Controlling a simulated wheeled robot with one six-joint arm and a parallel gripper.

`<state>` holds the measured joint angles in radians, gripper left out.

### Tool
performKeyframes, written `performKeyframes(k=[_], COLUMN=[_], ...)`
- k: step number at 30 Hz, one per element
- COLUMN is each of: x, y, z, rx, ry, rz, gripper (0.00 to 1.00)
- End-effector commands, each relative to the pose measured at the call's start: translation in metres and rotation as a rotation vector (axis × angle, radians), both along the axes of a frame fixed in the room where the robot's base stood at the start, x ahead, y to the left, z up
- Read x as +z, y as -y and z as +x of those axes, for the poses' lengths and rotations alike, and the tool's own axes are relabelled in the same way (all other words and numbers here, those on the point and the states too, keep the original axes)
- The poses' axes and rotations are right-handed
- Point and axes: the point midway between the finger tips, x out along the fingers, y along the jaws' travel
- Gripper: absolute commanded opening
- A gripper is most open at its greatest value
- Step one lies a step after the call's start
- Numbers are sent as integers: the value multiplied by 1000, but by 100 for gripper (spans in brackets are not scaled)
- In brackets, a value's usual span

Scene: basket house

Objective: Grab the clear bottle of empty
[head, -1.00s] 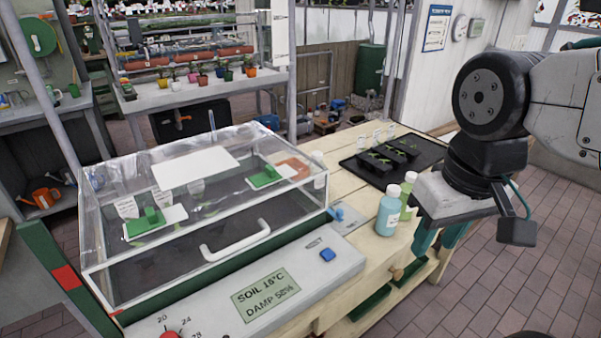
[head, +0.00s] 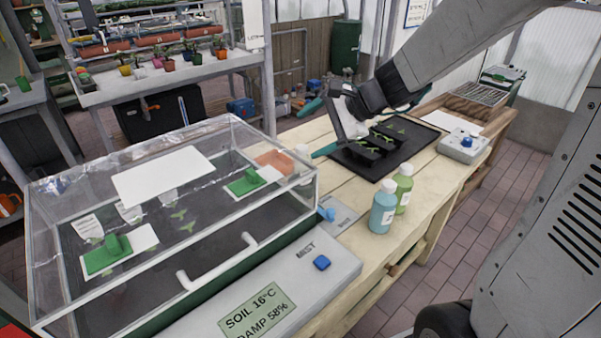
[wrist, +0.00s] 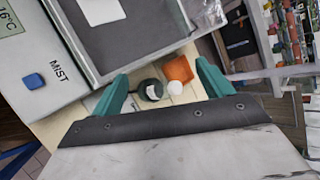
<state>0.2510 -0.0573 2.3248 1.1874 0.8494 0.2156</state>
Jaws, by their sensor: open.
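A pale bottle with a white cap (head: 303,152) stands behind the right end of the glass case, partly hidden by it; I cannot read its label. In the wrist view, a small dark round thing with a pale label (wrist: 152,91) and a white round cap (wrist: 175,88) show between my fingers. I cannot tell which of them is the clear bottle. My gripper (head: 318,129) is above the bench at the near-left side of the black tray, with its teal fingers spread and pointing left. In the wrist view my gripper (wrist: 162,72) is open, with nothing clasped.
The glass case (head: 180,215) fills the left of the bench. A blue bottle (head: 383,208) and a green bottle (head: 403,188) stand at the front edge. The black tray (head: 425,143) holds seedling pots. An orange dish (wrist: 180,70) lies beside the white cap.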

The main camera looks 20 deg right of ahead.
Motion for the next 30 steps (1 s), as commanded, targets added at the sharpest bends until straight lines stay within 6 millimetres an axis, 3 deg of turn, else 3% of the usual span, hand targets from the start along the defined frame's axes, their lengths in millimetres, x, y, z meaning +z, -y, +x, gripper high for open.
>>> performKeyframes(k=[1,4,12,20,30], x=[-13,-43,-116,-141,-160], y=[16,36,25,26,9], z=[22,55,69,74,106], rx=[-110,-325,-678,-811,-812], ry=[-32,-105,-303,-347,-347], rz=[66,235,690,824,825], gripper=[79,79,79,79,79])
